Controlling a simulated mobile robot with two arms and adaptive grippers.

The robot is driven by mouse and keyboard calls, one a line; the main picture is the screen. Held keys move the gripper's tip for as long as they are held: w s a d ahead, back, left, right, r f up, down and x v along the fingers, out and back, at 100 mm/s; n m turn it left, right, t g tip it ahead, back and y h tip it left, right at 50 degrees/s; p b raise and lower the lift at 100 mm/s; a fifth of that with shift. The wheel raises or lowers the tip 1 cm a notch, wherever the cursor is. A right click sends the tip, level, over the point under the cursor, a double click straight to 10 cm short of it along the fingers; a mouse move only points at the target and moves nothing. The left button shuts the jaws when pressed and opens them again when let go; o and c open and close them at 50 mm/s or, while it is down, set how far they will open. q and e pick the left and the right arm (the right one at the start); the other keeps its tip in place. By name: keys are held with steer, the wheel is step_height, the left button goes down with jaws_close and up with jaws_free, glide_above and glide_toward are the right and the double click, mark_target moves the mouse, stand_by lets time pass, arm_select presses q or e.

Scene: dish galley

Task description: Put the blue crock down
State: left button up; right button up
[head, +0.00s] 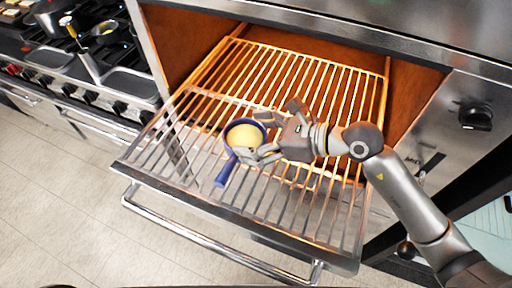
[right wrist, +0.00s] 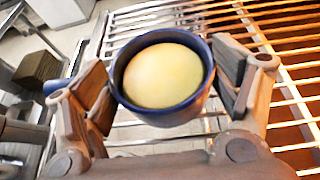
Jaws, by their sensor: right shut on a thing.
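The blue crock (head: 229,153) is a small round pot with a straight handle and a pale yellow filling. In the head view it is over the front part of the pulled-out oven rack (head: 178,130), its handle pointing toward the front edge. My right gripper (head: 256,136) comes in from the right and is shut around the crock. In the right wrist view the crock (right wrist: 162,117) is upright between the two fingers. I cannot tell whether its base touches the rack bars. My left gripper is not in view.
The open oven cavity (head: 300,50) lies behind the rack, which has free room behind and to the right of the crock. An oven door handle (head: 215,240) runs below the rack. A stove with pans (head: 95,60) stands at the left.

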mark_target(256, 146)
step_height(256, 146, down, 4)
steer(key=shift+d+r+b, duration=0.15)
steer(key=shift+r+b, duration=0.1)
steer(key=shift+b, duration=0.9)
steer(key=shift+f, duration=0.15)
steer(key=o, duration=1.3)
